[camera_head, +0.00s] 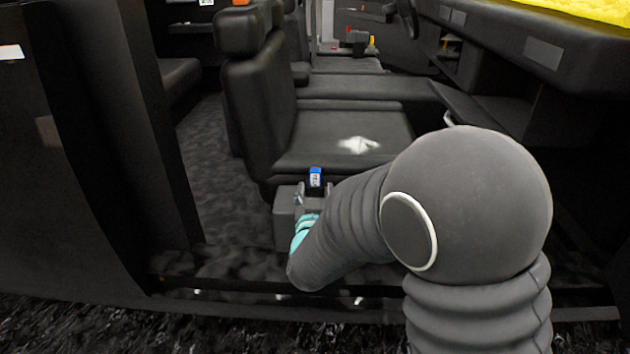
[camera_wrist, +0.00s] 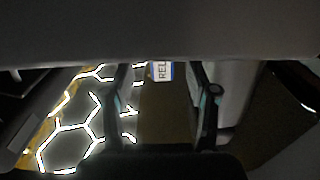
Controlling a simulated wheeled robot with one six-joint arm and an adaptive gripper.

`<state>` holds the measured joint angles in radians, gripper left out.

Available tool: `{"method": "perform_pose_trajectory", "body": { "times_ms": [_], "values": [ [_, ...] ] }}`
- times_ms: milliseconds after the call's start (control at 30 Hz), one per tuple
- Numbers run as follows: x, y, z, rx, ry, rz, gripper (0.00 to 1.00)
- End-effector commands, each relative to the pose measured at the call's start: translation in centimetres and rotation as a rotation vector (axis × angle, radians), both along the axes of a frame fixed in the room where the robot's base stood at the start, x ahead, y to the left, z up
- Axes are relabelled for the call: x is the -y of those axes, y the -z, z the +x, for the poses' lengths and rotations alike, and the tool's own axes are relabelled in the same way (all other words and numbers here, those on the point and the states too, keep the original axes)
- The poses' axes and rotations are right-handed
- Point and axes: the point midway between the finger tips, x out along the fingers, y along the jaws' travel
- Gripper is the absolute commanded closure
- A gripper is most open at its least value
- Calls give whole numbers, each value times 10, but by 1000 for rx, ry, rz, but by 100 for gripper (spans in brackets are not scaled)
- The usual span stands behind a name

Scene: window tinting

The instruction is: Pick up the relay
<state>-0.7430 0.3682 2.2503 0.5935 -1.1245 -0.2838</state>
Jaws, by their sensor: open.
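The relay (camera_head: 315,178) is a small block with a blue and white label, low in front of the near seat in the head view. In the wrist view its label (camera_wrist: 162,71), reading "REL", shows at the top between the fingers, partly cut off by the pale band above. My gripper (camera_head: 315,192) is open, its two fingers on either side of the relay's line in the head view. In the wrist view my gripper (camera_wrist: 164,95) shows a clear gap between its fingers. Whether either finger touches the relay cannot be told.
The near black seat (camera_head: 345,140) stands just behind the relay, with a pale patch on its cushion. A dashboard (camera_head: 545,50) runs along the right. Dark carpet (camera_head: 215,150) lies left of the seat. Glowing hexagon lines (camera_wrist: 70,140) show at the left in the wrist view.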

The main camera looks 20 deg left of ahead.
Motion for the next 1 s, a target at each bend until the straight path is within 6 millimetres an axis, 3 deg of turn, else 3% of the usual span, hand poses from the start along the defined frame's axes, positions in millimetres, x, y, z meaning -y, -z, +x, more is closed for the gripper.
{"method": "perform_pose_trajectory", "body": {
  "times_ms": [400,667,700,933,1000],
  "values": [
    [-12,-6,46,0,0,1,42],
    [-13,-7,50,1,0,1,42],
    [-13,-7,50,1,0,1,44],
    [-13,-7,49,1,0,1,100],
    [-13,-7,49,1,0,1,100]
  ]
}}
